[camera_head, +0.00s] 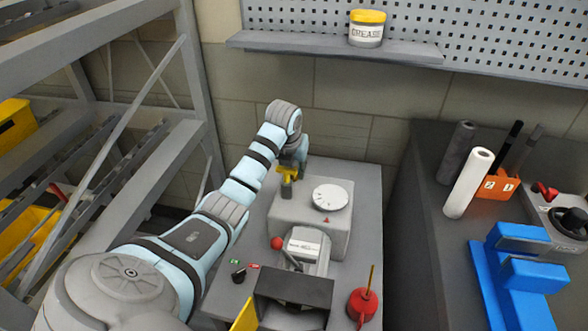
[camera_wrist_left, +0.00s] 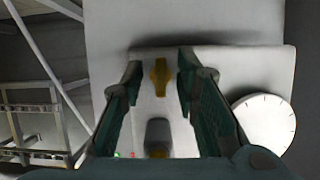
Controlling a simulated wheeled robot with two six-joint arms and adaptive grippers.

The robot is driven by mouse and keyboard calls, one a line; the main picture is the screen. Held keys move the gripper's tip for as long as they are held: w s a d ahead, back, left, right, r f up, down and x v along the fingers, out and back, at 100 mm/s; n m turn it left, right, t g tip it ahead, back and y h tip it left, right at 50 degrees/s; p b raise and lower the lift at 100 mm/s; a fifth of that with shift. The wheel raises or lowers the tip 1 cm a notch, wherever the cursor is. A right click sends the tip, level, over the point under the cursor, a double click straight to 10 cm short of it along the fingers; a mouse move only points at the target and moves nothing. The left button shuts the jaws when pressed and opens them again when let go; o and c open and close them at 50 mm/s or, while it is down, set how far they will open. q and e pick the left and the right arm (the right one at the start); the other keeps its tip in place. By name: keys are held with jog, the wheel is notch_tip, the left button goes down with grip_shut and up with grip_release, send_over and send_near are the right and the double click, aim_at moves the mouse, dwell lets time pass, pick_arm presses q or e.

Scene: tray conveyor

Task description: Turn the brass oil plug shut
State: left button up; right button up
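The brass oil plug (camera_head: 287,182) is a yellow winged piece on the left part of a light grey machine housing (camera_head: 310,215), beside a white round dial (camera_head: 330,197). My left gripper (camera_head: 292,163) is right above and behind the plug in the head view, hiding part of it. In the left wrist view the plug (camera_wrist_left: 160,76) lies between the two spread fingers of my left gripper (camera_wrist_left: 160,66), with a visible gap on each side. The gripper is open and empty. The dial (camera_wrist_left: 264,124) is to the right there. My right gripper is not in view.
A red-knobbed lever (camera_head: 277,242), a black switch (camera_head: 239,273) and a red oil can (camera_head: 363,304) are in front of the housing. A grease tub (camera_head: 367,28) is on the shelf behind. A blue vise-like fixture (camera_head: 515,275) is on the right bench; a rack stands left.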

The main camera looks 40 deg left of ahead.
pick_arm(q)
grip_shut()
